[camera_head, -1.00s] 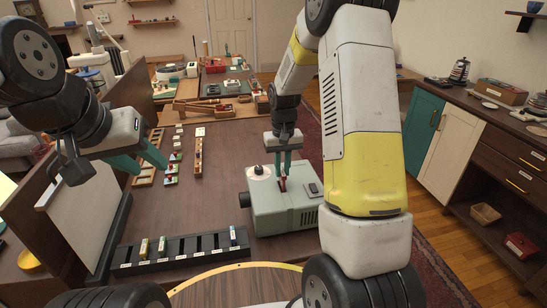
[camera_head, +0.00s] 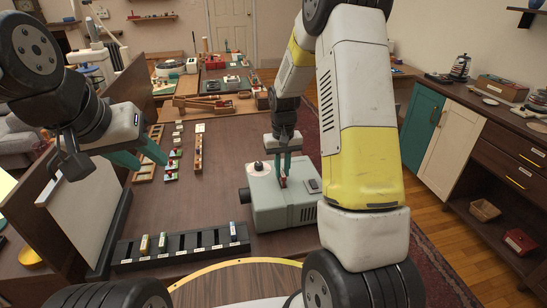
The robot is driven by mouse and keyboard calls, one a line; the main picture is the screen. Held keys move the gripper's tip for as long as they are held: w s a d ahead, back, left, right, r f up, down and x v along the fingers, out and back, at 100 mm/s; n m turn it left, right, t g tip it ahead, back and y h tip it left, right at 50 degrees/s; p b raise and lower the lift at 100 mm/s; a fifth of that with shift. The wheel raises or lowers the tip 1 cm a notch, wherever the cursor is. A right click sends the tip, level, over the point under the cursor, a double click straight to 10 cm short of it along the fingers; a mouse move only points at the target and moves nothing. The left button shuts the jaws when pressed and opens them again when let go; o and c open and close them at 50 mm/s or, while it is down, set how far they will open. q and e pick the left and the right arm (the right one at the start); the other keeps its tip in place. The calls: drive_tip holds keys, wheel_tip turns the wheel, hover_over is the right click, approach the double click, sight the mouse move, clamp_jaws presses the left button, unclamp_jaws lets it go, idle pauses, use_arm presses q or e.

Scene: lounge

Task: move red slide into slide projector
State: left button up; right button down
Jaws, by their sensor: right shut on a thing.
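The slide projector (camera_head: 265,208) is a grey-green box with a white knob on top, on the right part of the table. My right gripper (camera_head: 283,178) points down at the projector's top and is shut on the red slide (camera_head: 284,182). Only a small part of the slide shows between the fingertips, at the top of the projector; how deep it sits is hidden. My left gripper (camera_head: 146,158) is open and empty over the left side of the table.
A black slotted rack (camera_head: 180,246) with a few slides stands at the table's front. Small coloured blocks and wooden trays (camera_head: 198,153) lie behind. A white screen (camera_head: 80,212) stands at the left. The table's middle is clear.

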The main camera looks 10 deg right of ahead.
drive_tip(key=shift+f, duration=1.1)
drive_tip(key=c, duration=1.3)
unclamp_jaws()
drive_tip(key=shift+r, duration=3)
drive_tip(key=s+r+t, duration=0.2)
drive_tip(key=s+r, duration=0.3)
drive_tip(key=r, duration=0.5)
drive_tip(key=s+a+r+t+y, duration=0.1)
drive_tip(key=s+r+t, duration=0.1)
drive_tip(key=s+r, duration=0.3)
drive_tip(key=s+a+r+t+y, duration=0.1)
drive_tip(key=s+r, duration=0.5)
drive_tip(key=s, duration=0.8)
drive_tip(key=shift+r+t, duration=0.25)
drive_tip(key=shift+t, duration=0.35)
